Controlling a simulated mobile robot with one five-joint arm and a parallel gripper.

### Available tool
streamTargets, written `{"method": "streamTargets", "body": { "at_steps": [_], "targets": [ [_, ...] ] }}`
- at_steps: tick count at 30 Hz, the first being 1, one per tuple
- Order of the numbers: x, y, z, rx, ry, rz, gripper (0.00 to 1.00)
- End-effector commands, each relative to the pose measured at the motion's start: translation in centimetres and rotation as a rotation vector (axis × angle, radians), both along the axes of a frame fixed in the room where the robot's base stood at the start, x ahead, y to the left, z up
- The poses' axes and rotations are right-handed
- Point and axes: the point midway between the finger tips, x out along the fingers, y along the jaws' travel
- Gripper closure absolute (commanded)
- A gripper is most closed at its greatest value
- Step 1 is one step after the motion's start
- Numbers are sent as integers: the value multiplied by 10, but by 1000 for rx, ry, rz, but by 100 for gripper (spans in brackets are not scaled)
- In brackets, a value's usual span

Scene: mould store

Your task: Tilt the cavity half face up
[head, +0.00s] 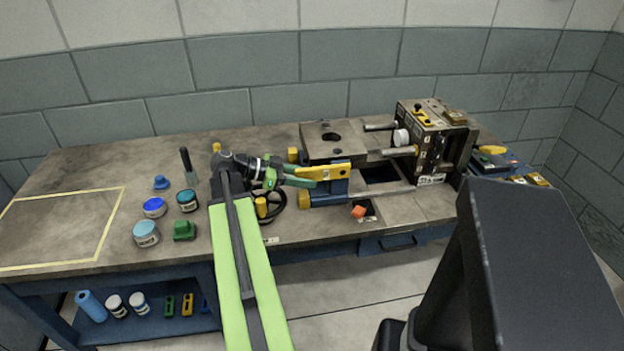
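A grey steel block (329,132) with a dark hole in its top sits on the bench fixture, left of an upright mould half (432,142) with pins pointing left. I cannot tell for certain which one is the cavity half. A yellow lever-like bar (326,172) lies along the front of the grey block, above a blue bracket (330,190). My gripper (303,178), with green fingers, reaches in from the left and its tips are at the left end of the yellow bar. Contact and finger gap cannot be made out. A black handwheel (271,215) is partly hidden below my gripper.
The bench (92,165) has free room at the left, inside a yellow outline (111,222). Several jars, a blue cap (161,182), a brush (188,166) and a green block (184,230) stand left of my arm. An orange piece (358,211) lies at the front edge.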

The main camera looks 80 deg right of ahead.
Motion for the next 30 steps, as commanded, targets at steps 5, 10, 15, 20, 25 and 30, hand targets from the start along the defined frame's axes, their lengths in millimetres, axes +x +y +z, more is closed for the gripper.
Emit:
{"method": "streamTargets", "body": {
  "at_steps": [5, 10, 15, 20, 25, 30],
  "targets": [
    [44, 19, 24, -1, 0, 5, 64],
    [84, 38, 40, 0, 0, 4, 64],
    [114, 53, 51, 0, 0, 2, 64],
    [126, 60, 54, 0, -1, 0, 64],
    [128, 61, 54, 0, -1, -2, 64],
    [127, 61, 53, 0, -1, -1, 64]
  ]
}}
